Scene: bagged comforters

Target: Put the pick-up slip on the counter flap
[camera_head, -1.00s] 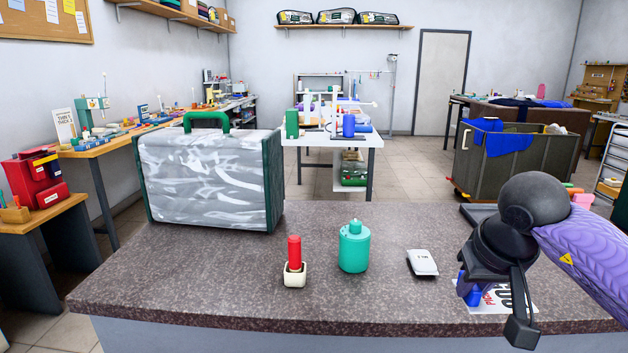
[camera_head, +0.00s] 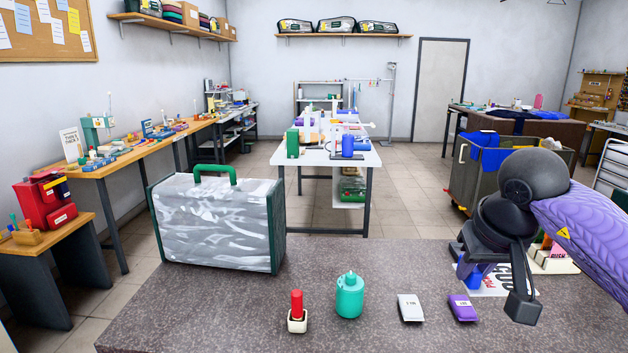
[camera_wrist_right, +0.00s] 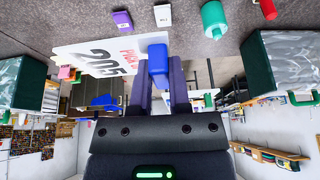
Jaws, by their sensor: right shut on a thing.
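The pick-up slip is a white card (camera_head: 497,287) with red and black print, partly hidden behind my right gripper (camera_head: 497,280). In the right wrist view the card (camera_wrist_right: 98,58) reads 205. A blue block (camera_wrist_right: 157,62) at the card's edge sits between the fingers of the right gripper (camera_wrist_right: 161,68), which is shut on it. The slip seems to be above the right part of the dark speckled counter (camera_head: 230,318). I cannot make out a separate flap on the counter. My left gripper is not in view.
On the counter stand a bagged comforter (camera_head: 217,228) with a green handle, a red stamp-like object (camera_head: 297,305), a green bottle (camera_head: 349,297), a white packet (camera_head: 410,307) and a purple packet (camera_head: 463,308). A grey bin (camera_head: 483,180) stands beyond. Counter space behind the packets is clear.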

